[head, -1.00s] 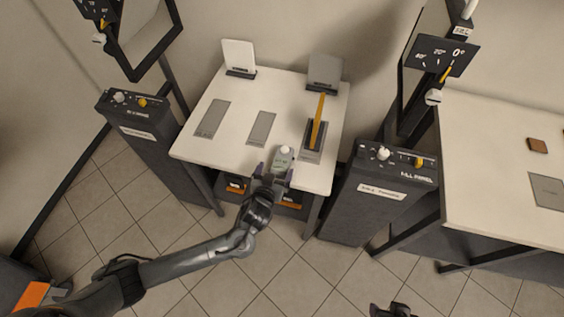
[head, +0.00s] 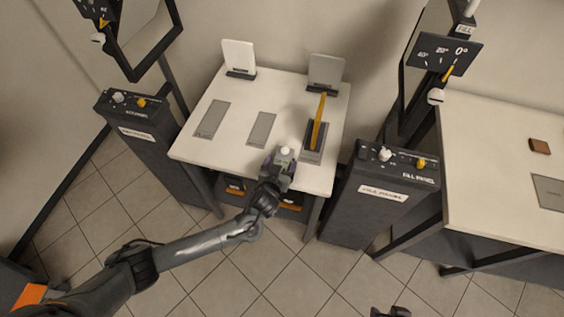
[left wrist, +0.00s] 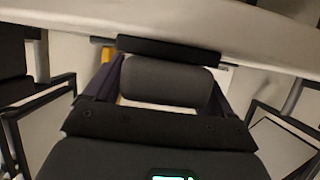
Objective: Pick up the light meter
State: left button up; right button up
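The light meter (head: 285,153), a small grey-green body with a white dome on top, is at the front edge of the white table, right of its middle. My left gripper (head: 281,164) is at it, with one dark purple finger on each side. In the left wrist view a dark grey rounded body (left wrist: 167,81), apparently the meter, fills the space between the fingers. Whether the fingers press on it or only stand close beside it I cannot tell. The gripper hides the meter's lower part. My right gripper (head: 390,312) barely shows at the bottom edge; its fingers cannot be made out.
A second table (head: 500,190) stands at right with a brown block (head: 539,146).

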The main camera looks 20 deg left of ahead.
pick_arm(q)
jog(key=c, duration=0.8)
jog(key=shift+c, duration=0.2)
